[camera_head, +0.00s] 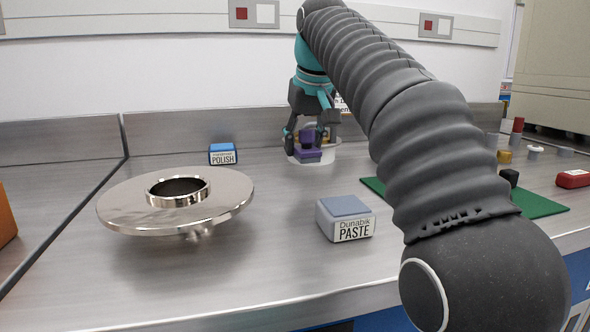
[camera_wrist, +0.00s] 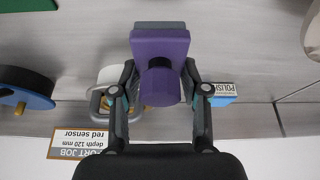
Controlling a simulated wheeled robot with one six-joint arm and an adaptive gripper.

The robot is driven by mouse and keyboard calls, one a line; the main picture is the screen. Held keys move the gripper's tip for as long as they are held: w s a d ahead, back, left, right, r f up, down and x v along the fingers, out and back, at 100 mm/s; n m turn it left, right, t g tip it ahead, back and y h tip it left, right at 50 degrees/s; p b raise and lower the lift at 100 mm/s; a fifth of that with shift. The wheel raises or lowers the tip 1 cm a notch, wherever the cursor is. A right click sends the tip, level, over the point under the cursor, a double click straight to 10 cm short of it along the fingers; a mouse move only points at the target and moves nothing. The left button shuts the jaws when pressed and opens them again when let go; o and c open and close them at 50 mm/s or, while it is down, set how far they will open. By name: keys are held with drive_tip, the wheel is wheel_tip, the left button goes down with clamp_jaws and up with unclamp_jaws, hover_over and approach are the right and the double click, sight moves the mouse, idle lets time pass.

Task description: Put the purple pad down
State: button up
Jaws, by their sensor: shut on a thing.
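My gripper (camera_head: 306,136) is shut on that grip near the back of the bench. In the wrist view the pad (camera_wrist: 158,42) sits between both fingers (camera_wrist: 158,82), with a greyish layer along its far edge. A white round object (camera_head: 320,152) is behind and beside the pad in the head view. I cannot tell whether the pad touches it or the bench.
A metal flange disc (camera_head: 222,190) stands at left. A blue polish box (camera_head: 223,154) is left of my gripper. A paste box (camera_head: 346,219) with a blue-grey top stands in front. A green mat (camera_head: 540,205) and several small items are at right. Bare bench lies between the flange and paste box.

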sight(300, 131)
drive_tip(key=shift+w+a+f, duration=0.4)
drive_tip(key=shift+a+f, duration=0.15)
drive_tip(key=shift+a, duration=0.25)
drive_tip(key=shift+a+f, duration=0.1)
drive_tip(key=shift+f, duration=0.1)
drive_tip(key=shift+f+b, duration=1)
drive_tip(key=shift+f, duration=0.8)
drive_tip(key=shift+f, duration=0.1)
drive_tip(key=o, duration=1.2)
drive_tip(key=p+v, duration=0.4)
drive_tip(key=v, duration=0.8)
